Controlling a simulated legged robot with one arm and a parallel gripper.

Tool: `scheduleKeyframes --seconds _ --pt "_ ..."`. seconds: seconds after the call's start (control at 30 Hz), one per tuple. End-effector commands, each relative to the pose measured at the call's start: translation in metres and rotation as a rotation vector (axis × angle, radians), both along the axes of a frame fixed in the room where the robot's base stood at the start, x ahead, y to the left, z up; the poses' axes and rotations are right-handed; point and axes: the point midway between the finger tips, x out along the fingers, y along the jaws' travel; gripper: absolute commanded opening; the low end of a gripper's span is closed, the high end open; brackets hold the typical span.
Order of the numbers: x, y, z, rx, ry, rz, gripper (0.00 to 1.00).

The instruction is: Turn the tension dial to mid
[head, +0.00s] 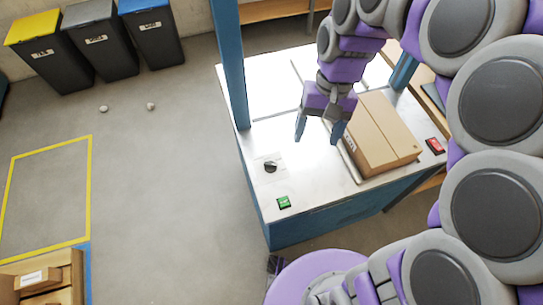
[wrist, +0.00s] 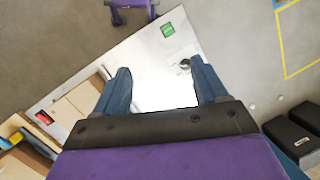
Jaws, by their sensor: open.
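The tension dial (head: 270,166) is a small black knob on a pale plate, on the near-left part of the machine's white top. In the wrist view the dial (wrist: 186,63) shows just beyond the tip of the right-hand finger; its setting is too small to read. My gripper (head: 320,136) is open and empty above the white top, to the right of the dial and beside a cardboard box. In the wrist view the gripper (wrist: 160,78) has its blue fingers wide apart with only the white surface between them.
A green switch (head: 284,202) sits in front of the dial, and a red switch (head: 435,145) is at the right edge. The cardboard box (head: 378,135) lies on the top. A blue post (head: 231,60) rises behind the dial. Bins (head: 98,44) stand far left; the floor between is mostly clear.

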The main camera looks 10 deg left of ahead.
Motion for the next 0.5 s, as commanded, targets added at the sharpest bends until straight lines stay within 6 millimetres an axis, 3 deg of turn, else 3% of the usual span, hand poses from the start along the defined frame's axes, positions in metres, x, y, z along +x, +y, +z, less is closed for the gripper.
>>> scheduleKeyframes --seconds 0.2,0.5 --pt "0.051 0.044 -0.024 0.002 0.050 -0.013 0.72" --pt "0.107 0.092 -0.075 -0.051 0.106 -0.082 0.72"
